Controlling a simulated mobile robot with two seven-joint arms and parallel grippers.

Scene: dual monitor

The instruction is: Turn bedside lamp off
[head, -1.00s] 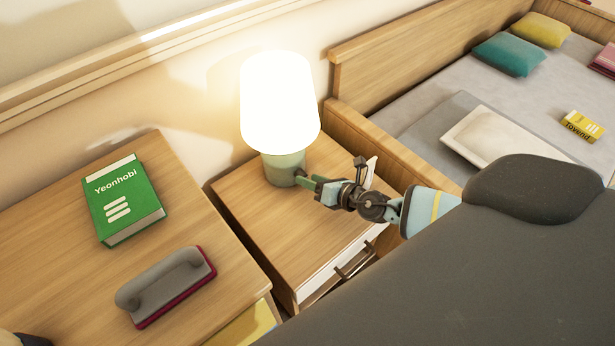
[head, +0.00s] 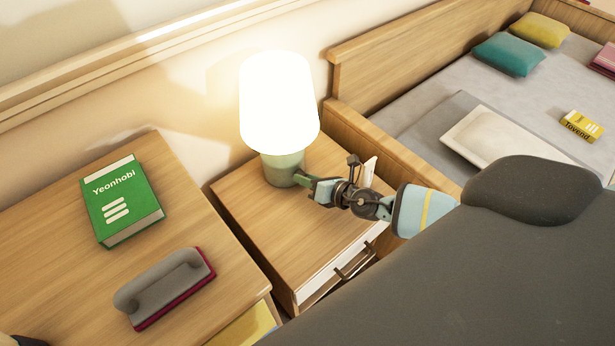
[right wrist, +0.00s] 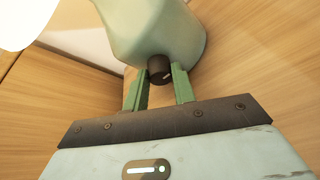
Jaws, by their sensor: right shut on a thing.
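The bedside lamp (head: 280,105) stands on the nightstand with its white shade glowing brightly. Its pale green base (head: 281,168) also shows at the top of the right wrist view (right wrist: 160,30). A dark round knob (right wrist: 159,69) sticks out of the base. My right gripper (head: 303,181) reaches in from the right, low beside the lamp base. In the right wrist view, its green fingertips (right wrist: 160,80) stand on either side of the knob and are shut on it. My left gripper is not in view.
The nightstand (head: 245,205) is otherwise mostly clear. A desk to its left holds a green book (head: 122,200) and a grey-handled brush-like object (head: 165,288). A bed with pillows (head: 508,54) and a yellow box (head: 580,126) is at the right.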

